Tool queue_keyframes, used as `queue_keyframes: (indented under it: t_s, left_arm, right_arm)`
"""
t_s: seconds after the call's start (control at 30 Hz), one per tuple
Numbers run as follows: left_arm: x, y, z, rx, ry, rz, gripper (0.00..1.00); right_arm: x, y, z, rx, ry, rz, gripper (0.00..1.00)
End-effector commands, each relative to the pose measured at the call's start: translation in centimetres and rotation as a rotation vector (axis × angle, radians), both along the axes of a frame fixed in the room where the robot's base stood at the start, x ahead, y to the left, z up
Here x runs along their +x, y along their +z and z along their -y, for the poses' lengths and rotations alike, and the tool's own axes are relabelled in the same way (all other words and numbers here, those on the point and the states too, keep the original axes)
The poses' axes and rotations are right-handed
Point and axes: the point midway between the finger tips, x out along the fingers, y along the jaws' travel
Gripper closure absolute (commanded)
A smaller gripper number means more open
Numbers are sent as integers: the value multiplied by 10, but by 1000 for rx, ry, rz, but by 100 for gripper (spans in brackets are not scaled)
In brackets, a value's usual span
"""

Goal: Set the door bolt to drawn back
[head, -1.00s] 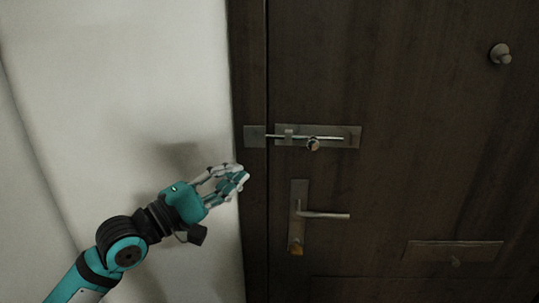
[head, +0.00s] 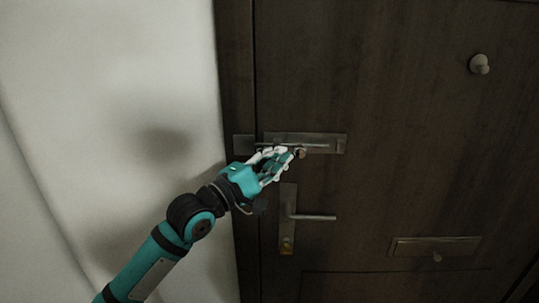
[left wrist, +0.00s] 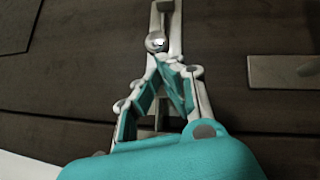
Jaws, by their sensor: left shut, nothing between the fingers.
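The door bolt is a metal slide bolt on a long plate (head: 337,143) on the dark wooden door. Its thin rod spans the door's edge towards a small keeper plate (head: 243,145) on the frame at the left. The round bolt knob (head: 301,154) sticks out near the middle of the plate. My left gripper (head: 287,156) is shut and empty, with its fingertips just left of the knob. In the left wrist view the shiny knob (left wrist: 156,42) sits right beyond the closed fingertips (left wrist: 164,60); whether they touch cannot be told. My fingers hide part of the bolt.
Below the bolt is a lever handle (head: 314,217) on a tall plate. A mail slot plate (head: 435,246) lies at the lower right, and a round knob (head: 479,65) is at the upper right. A pale wall (head: 110,90) is left of the frame.

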Motion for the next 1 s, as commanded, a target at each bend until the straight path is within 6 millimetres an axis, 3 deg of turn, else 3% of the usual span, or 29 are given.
queue_keyframes:
  t_s: [0.27,0.6,1.0]
  left_arm:
    - [0,1,3,-1,-2,-2,100]
    - [0,3,53,-4,-2,-4,100]
    - [0,0,56,-1,-2,1,100]
  right_arm:
    - [0,3,0,0,0,0,43]
    - [0,35,0,0,0,0,43]
    - [0,33,1,-1,1,0,43]
